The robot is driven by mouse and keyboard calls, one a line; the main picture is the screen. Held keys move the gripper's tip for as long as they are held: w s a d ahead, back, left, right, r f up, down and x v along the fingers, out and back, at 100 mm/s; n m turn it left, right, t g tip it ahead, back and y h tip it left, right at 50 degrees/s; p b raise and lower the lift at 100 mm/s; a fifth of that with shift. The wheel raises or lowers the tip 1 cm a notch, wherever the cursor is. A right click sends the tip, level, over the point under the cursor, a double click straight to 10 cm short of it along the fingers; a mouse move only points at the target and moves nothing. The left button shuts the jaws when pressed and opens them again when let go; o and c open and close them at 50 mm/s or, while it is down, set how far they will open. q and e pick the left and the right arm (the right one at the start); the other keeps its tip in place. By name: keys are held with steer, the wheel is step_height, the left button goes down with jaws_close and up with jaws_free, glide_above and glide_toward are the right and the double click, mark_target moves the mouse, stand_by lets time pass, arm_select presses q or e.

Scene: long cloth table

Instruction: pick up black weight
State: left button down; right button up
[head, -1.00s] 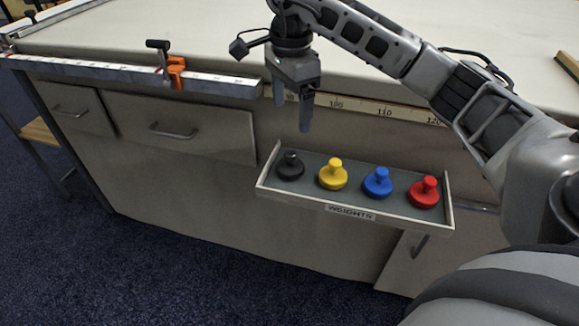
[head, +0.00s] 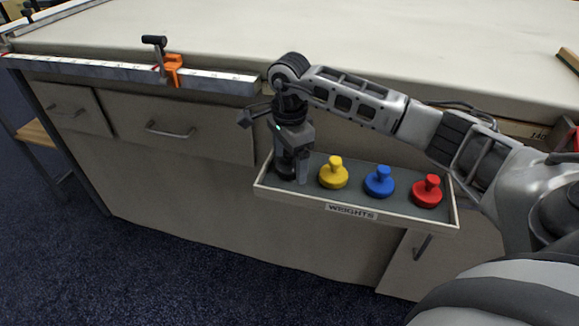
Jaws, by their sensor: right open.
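The black weight (head: 286,171) stands at the left end of the tray marked "WEIGHTS" (head: 352,213). My right gripper (head: 291,176) is lowered over it and hides most of it. The gripper points down and is open, with its fingers at the height of the weight. One finger shows just right of the weight. I cannot tell whether the fingers touch it. My left gripper is not in the head view.
A yellow weight (head: 333,175), a blue weight (head: 379,182) and a red weight (head: 428,191) stand in a row right of the gripper. The long table (head: 200,50) is behind, with an orange clamp (head: 172,70) on its ruler edge. Drawers (head: 180,128) lie to the left.

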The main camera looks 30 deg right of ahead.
steer(key=shift+f, duration=0.3)
steer(key=shift+r, duration=0.1)
steer(key=c, duration=1.4)
steer(key=shift+r, duration=0.1)
